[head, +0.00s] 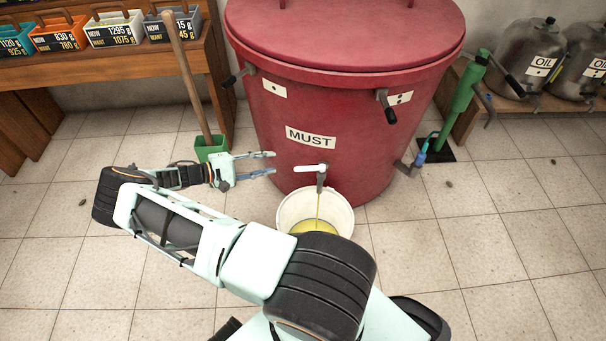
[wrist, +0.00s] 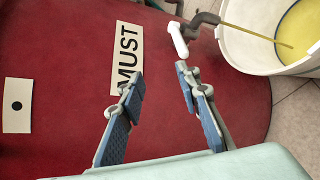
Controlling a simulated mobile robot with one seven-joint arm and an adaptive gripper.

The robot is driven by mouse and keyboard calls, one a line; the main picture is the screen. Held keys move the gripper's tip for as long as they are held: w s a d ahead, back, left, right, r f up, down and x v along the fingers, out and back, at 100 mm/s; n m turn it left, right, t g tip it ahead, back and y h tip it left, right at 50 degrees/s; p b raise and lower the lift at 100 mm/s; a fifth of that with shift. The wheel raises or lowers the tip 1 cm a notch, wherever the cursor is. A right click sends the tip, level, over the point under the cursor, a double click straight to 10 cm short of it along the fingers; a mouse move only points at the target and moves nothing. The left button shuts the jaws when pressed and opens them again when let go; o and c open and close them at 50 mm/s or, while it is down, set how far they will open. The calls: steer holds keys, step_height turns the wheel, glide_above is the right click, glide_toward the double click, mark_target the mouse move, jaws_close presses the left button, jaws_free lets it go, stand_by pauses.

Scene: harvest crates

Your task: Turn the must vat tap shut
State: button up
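The big red must vat (head: 345,110) stands at the centre with a "MUST" label. Its tap (head: 320,180) is low on the front, with a white handle (head: 308,169) lying sideways and pointing left. A thin yellow stream runs from the tap into a white bucket (head: 287,218) below, which holds yellow liquid. My gripper (head: 273,163) is open and empty, left of the handle and apart from it. In the wrist view the handle (wrist: 178,38) lies just beyond the fingertips (wrist: 159,75), nearer the right finger. Nothing hides the handle.
A green dustpan (head: 211,148) with a long wooden stick stands left of the vat. A green pump-like device (head: 463,95) and oil cans (head: 527,55) are at the right. A wooden bench with crates (head: 115,32) is at the upper left. The tiled floor is mostly clear.

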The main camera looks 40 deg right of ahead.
glide_toward(298, 170)
steer(key=d, duration=0.1)
steer(key=shift+g, duration=0.4)
steer(key=b+x, duration=0.1)
steer(key=x, duration=1)
steer(key=shift+d+f+b, duration=0.1)
steer(key=shift+f+b, duration=0.15)
steer(key=shift+b, duration=0.15)
steer(key=shift+c, duration=0.4)
jaws_close()
